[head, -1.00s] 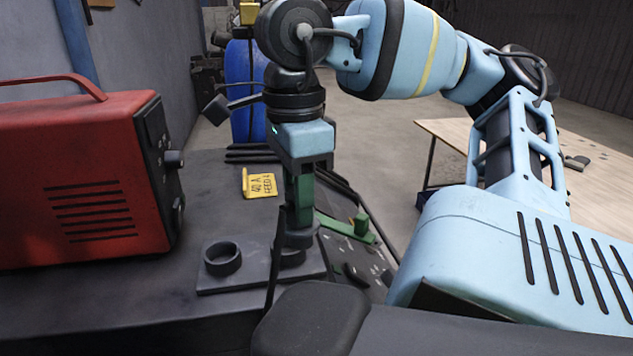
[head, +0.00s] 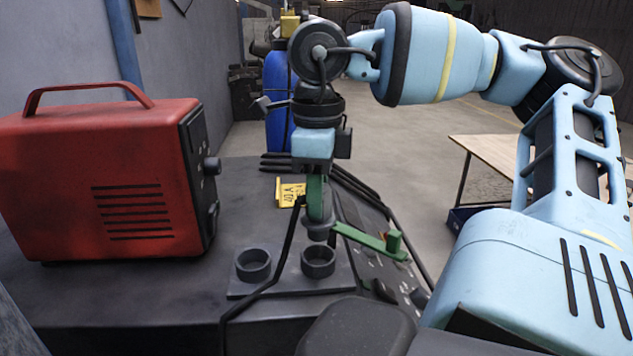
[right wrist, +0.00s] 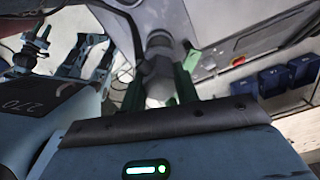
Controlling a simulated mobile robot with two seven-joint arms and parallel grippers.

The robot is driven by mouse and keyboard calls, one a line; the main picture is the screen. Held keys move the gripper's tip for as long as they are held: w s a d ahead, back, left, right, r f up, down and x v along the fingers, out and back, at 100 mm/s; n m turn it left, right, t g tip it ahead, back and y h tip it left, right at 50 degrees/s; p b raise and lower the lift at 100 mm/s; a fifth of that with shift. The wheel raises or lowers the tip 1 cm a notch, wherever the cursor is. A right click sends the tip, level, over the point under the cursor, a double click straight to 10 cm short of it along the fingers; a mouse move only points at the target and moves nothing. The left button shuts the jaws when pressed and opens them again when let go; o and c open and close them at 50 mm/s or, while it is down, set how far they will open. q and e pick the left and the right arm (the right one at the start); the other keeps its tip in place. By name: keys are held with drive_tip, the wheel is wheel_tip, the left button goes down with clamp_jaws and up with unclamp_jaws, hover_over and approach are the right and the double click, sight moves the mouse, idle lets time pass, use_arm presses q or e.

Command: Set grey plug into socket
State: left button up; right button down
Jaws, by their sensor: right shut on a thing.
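My right gripper (head: 318,212) has green fingers and points down, shut on the grey plug (head: 319,232). The plug's lower end shows below the fingers, just above or behind the right-hand socket. In the right wrist view the plug (right wrist: 160,82) sits between the green fingers. Two dark round sockets stand side by side on a flat grey plate (head: 285,284): the left socket (head: 253,266) and the right socket (head: 318,263). Both openings look empty. The exact gap between plug and socket cannot be told. My left gripper is not in view.
A red welder-like box (head: 100,185) stands at the left of the dark bench. A green lever (head: 370,240) is right of the plug. Black cables run nearby. A blue barrel (head: 277,100) stands behind.

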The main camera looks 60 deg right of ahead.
sight(318, 226)
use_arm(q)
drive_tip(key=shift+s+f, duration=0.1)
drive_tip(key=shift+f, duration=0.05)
use_arm(e)
drive_tip(key=shift+f, duration=1)
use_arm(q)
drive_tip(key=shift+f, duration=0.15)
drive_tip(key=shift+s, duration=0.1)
use_arm(e)
drive_tip(key=shift+f, duration=0.15)
